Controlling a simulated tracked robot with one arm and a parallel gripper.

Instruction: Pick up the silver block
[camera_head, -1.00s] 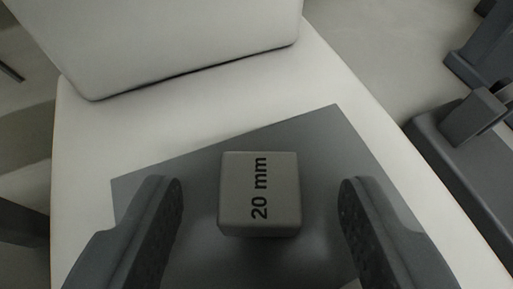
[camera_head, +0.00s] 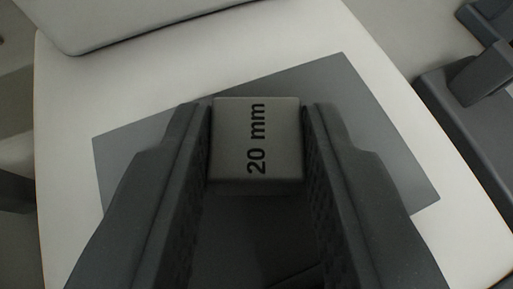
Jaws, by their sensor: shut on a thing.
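The silver block (camera_head: 235,145) is a grey cube with "20 mm" printed on its top face. It is in the middle of the head camera view. My gripper (camera_head: 257,140) is shut on it, with one dark finger against its left side and the other against its right side. The block is over a dark grey square sheet (camera_head: 380,150). I cannot tell whether the block still touches the sheet. Its lower sides are partly hidden by the fingers.
The sheet lies on a white seat-like surface (camera_head: 70,90). A white upright panel (camera_head: 150,15) borders it at the back left. Dark grey machine parts (camera_head: 470,110) stand beyond its right edge. The white surface around the sheet is clear.

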